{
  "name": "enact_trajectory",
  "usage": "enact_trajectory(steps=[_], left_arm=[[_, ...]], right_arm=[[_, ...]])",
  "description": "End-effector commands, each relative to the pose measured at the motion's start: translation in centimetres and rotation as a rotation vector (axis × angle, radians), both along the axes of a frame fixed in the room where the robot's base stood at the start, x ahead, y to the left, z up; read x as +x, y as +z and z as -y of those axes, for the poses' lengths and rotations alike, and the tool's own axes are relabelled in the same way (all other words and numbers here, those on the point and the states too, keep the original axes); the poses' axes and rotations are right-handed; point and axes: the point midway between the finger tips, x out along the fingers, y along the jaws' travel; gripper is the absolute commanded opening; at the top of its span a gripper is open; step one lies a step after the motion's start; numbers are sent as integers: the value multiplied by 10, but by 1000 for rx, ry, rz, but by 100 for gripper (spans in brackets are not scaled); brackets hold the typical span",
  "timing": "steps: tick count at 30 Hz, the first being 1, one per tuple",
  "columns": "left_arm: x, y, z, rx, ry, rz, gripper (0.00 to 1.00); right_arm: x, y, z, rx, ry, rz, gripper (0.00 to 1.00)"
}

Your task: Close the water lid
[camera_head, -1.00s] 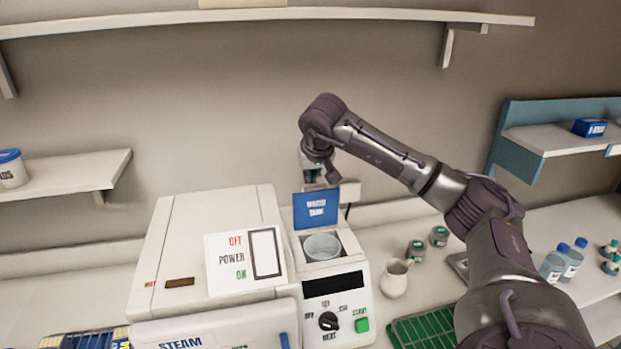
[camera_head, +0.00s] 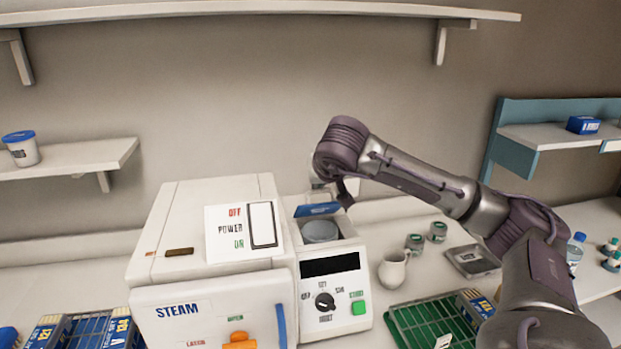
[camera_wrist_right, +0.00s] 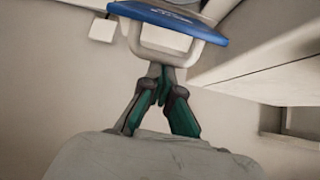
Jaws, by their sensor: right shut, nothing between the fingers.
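The blue water lid (camera_head: 318,209) is hinged at the back of the round water opening (camera_head: 320,231) on top of the white steam machine (camera_head: 225,240). The lid leans forward over the opening, partly down, and the opening still shows below it. My right gripper (camera_head: 320,192) is behind the lid, partly hidden by the wrist. My left gripper is not in view.
A white pitcher (camera_head: 392,270), two small jars (camera_head: 438,232), a grey scale (camera_head: 472,260) and a green rack (camera_head: 428,322) stand right of the machine. A power switch panel (camera_head: 243,232) sits on its top. The wall is close behind, with a shelf (camera_head: 250,12) above.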

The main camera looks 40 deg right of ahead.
Motion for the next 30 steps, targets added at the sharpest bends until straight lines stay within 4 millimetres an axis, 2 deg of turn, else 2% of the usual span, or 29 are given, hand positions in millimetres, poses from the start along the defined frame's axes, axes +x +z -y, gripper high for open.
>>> enact_trajectory(steps=[1,9,18,30], left_arm=[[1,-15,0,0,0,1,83],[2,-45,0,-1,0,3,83],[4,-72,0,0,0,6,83],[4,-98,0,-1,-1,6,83]], right_arm=[[-6,-13,-2,-27,2,34,0],[-28,-28,-15,-33,0,54,0],[-49,-54,-26,-32,-1,52,0],[-63,-84,-35,-28,2,40,0]])
